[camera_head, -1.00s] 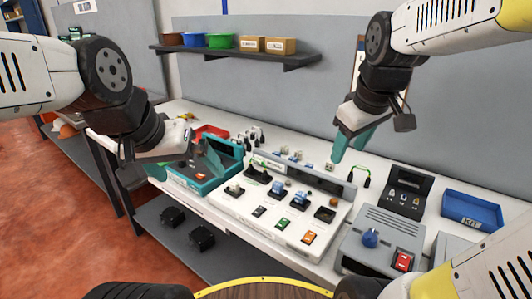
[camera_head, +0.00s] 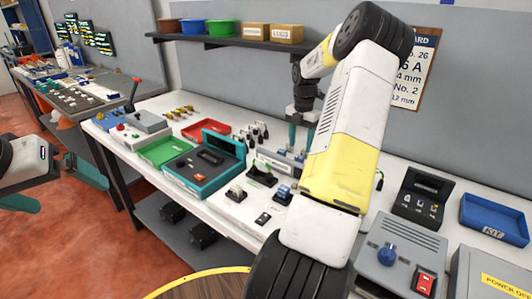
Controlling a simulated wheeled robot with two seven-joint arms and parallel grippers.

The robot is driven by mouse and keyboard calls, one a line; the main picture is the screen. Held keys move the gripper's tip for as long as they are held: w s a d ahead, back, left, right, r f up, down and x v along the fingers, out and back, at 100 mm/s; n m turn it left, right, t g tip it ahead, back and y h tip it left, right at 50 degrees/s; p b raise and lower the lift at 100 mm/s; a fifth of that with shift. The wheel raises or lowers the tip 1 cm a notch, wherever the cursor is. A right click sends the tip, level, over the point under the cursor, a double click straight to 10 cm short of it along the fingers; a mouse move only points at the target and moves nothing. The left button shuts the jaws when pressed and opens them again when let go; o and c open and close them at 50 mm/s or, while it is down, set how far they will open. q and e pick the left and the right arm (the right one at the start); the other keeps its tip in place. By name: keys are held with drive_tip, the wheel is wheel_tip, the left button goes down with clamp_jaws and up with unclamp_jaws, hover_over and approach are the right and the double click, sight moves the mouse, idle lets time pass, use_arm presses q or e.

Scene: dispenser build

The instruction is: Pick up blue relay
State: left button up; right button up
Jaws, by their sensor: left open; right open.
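A small blue relay (camera_head: 283,191) sits in a black holder on the white dispenser panel (camera_head: 219,204), just left of my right arm. More small blue pieces (camera_head: 281,153) stand in a row behind the panel's grey raised strip; I cannot tell whether they are relays. My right gripper (camera_head: 302,138) points down over that back row, fingers apart, with nothing visible between them. My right arm hides the right part of the panel. My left gripper (camera_head: 56,188) is open and empty at the left, over the floor and away from the bench.
A teal-edged case (camera_head: 196,187), a green tray (camera_head: 165,151) and a red tray (camera_head: 207,129) lie left of the panel. A grey box with a blue knob (camera_head: 388,254) and a blue bin (camera_head: 494,219) stand right. A shelf (camera_head: 231,40) hangs behind.

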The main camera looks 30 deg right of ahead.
sight(299, 157)
wheel_tip(299, 157, down, 7)
drive_tip(key=shift+s+a+r, duration=0.1)
drive_tip(key=shift+s+a, duration=0.05)
clamp_jaws()
idle(0.4)
